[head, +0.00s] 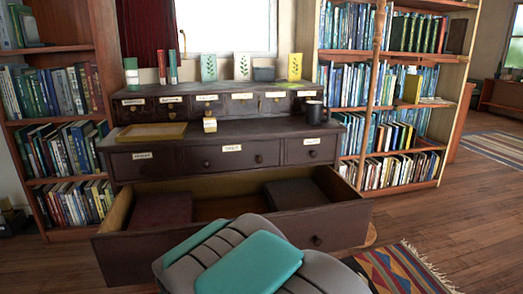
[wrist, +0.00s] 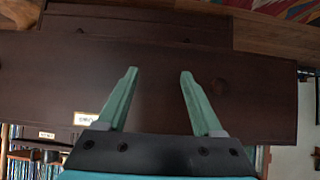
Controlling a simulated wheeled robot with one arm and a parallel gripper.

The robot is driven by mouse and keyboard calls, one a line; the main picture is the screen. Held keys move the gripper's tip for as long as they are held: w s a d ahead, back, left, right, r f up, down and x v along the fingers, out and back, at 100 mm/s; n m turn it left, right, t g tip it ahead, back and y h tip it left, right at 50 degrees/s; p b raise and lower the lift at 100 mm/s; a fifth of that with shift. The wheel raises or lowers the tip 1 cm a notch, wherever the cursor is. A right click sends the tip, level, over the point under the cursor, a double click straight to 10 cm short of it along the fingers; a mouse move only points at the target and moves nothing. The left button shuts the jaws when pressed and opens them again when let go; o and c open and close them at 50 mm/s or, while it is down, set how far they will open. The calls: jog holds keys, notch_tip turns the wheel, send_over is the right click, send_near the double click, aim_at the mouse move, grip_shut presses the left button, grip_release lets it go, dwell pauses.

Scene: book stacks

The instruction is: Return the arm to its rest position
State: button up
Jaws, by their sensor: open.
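My gripper (wrist: 158,75) shows in the wrist view with its two green fingers spread wide apart and nothing between them. Dark wood of the dresser lies behind the fingers, and the picture appears upside down. In the head view my grey and teal arm is folded low at the bottom middle, in front of the dresser (head: 220,160). The gripper itself cannot be made out there. The dresser's wide lower drawer (head: 250,232) is pulled open, with a dark red-brown box or book (head: 162,208) at its left and a darker one (head: 295,194) at its right.
On the dresser are a yellow tray (head: 152,131), a small tag-like item (head: 210,124) and a dark mug (head: 314,112). Cards and small containers line its top shelf. Bookshelves (head: 62,48) flank it. A patterned rug (head: 400,270) and open wood floor (head: 460,215) lie right.

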jog(key=s+d+r+m+g+p, duration=0.1)
jog(key=s+d+r+g, duration=0.3)
jog(key=s+d, duration=0.5)
jog(key=s+d+r+m+g+h+p, duration=0.1)
jog(key=s+d+r+g, duration=0.3)
jog(key=s+d, duration=0.6)
jog(key=s+d+r+g+h+p, duration=0.1)
jog(key=s+d+r+g, duration=0.3)
jog(key=s+d, duration=0.6)
jog(key=s+r+p, duration=0.1)
jog(key=s+r, duration=0.1)
jog(key=s, duration=0.5)
jog(key=shift+d+r+m, duration=0.15)
jog(key=shift+r+m, duration=0.05)
jog(key=shift+m, duration=0.2)
